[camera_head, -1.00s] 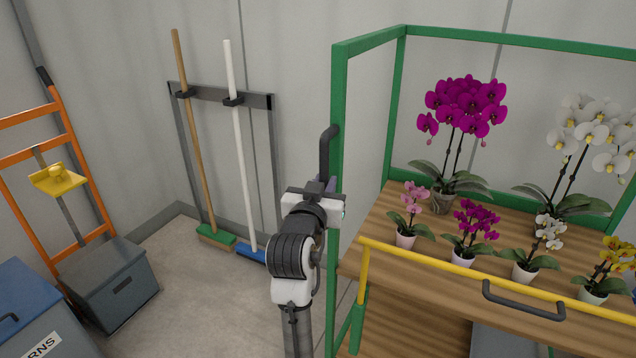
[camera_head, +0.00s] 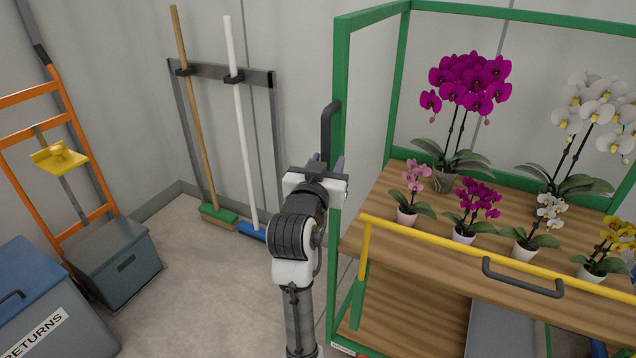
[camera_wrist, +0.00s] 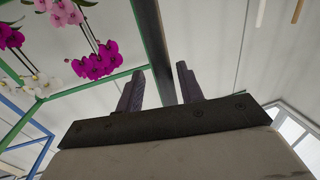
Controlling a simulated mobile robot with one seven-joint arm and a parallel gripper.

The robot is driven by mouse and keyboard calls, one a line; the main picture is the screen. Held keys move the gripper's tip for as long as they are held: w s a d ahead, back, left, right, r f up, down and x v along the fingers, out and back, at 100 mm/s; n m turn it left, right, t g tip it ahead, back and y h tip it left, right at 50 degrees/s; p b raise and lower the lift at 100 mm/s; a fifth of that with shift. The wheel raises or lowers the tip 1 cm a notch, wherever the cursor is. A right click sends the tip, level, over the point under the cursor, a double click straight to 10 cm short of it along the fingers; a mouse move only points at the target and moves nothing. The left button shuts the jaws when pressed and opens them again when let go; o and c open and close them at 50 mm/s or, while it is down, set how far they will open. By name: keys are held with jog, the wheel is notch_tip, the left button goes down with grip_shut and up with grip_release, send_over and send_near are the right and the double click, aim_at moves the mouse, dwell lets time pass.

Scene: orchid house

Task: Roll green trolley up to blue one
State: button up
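The green trolley (camera_head: 341,75) stands at the right, a tall green frame with wooden shelves. A dark upright handle (camera_head: 327,128) is on its left corner post. My gripper (camera_head: 326,160) is just below the handle's visible upper part, fingers apart on either side of its line. In the wrist view my gripper (camera_wrist: 160,76) is open, and a dark bar (camera_wrist: 153,40), apparently the handle, runs up between the fingers. I cannot tell whether they touch it. A blue frame (camera_wrist: 22,118), possibly the blue trolley, shows at the wrist view's left edge.
Potted orchids stand on the trolley's upper shelf (camera_head: 385,240), behind a yellow rail (camera_head: 430,240) with a grey handle. Brooms (camera_head: 238,120) hang on the wall. An orange hand truck (camera_head: 75,130), grey box (camera_head: 115,262) and blue-lidded returns bin (camera_head: 30,280) are left. Floor (camera_head: 200,290) between is clear.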

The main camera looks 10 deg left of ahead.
jog(key=s+a+b, duration=0.2)
jog(key=s+b, duration=1)
jog(key=b, duration=0.4)
jog(key=shift+s, duration=0.25)
